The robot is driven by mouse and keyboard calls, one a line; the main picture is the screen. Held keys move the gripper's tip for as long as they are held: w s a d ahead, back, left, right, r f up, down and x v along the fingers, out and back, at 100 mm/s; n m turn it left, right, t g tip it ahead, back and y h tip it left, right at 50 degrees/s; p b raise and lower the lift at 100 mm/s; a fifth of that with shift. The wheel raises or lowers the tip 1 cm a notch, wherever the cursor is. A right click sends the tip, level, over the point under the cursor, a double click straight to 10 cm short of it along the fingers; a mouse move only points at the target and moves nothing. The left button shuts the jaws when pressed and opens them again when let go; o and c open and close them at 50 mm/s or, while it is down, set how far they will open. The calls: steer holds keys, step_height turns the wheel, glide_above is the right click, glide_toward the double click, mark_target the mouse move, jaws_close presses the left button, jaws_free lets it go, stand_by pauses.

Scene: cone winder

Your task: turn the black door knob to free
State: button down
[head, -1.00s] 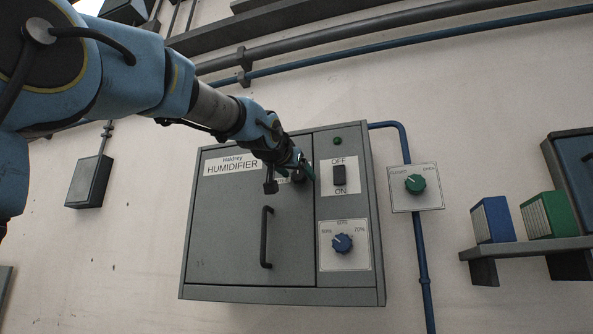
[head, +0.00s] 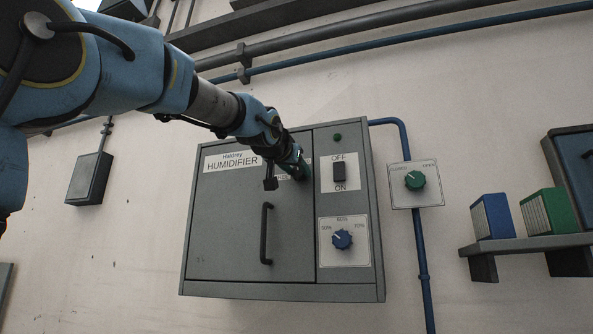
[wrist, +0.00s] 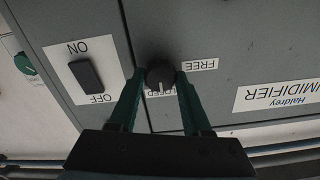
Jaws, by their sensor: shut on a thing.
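The black door knob (wrist: 160,74) is on the grey door of the humidifier cabinet (head: 225,235). In the wrist view, which is turned upside down, its white pointer line points down toward a partly hidden label. The FREE label (wrist: 200,65) sits to the right of the knob there. My gripper (head: 300,172) is at the knob, its green fingers shut on the knob's two sides. In the head view the fingers and wrist hide the knob.
Right of the door are the ON/OFF switch (head: 339,173), the blue humidity dial (head: 342,240) and a green lamp (head: 337,136). The black door handle (head: 265,234) stands out below my gripper. A green valve knob (head: 415,180) is on the wall at the right.

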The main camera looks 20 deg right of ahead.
steer(key=shift+n+b, duration=0.3)
steer(key=shift+b, duration=0.15)
steer(key=n+b, duration=0.2)
steer(key=shift+f+n+b, duration=0.2)
steer(key=shift+n+b, duration=0.1)
steer(key=shift+n, duration=0.1)
steer(key=n+b, duration=0.2)
steer(key=n, duration=0.2)
steer(key=shift+r+n+b, duration=0.1)
steer(key=shift+n+b, duration=0.2)
steer(key=shift+b, duration=0.05)
steer(key=n+b, duration=0.1)
steer(key=n, duration=0.4)
steer(key=shift+b, duration=0.35)
steer(key=shift+r+n+b, duration=0.1)
steer(key=shift+n+b, duration=0.3)
steer(key=shift+n, duration=2.1)
steer(key=shift+c, duration=1.7)
jaws_free()
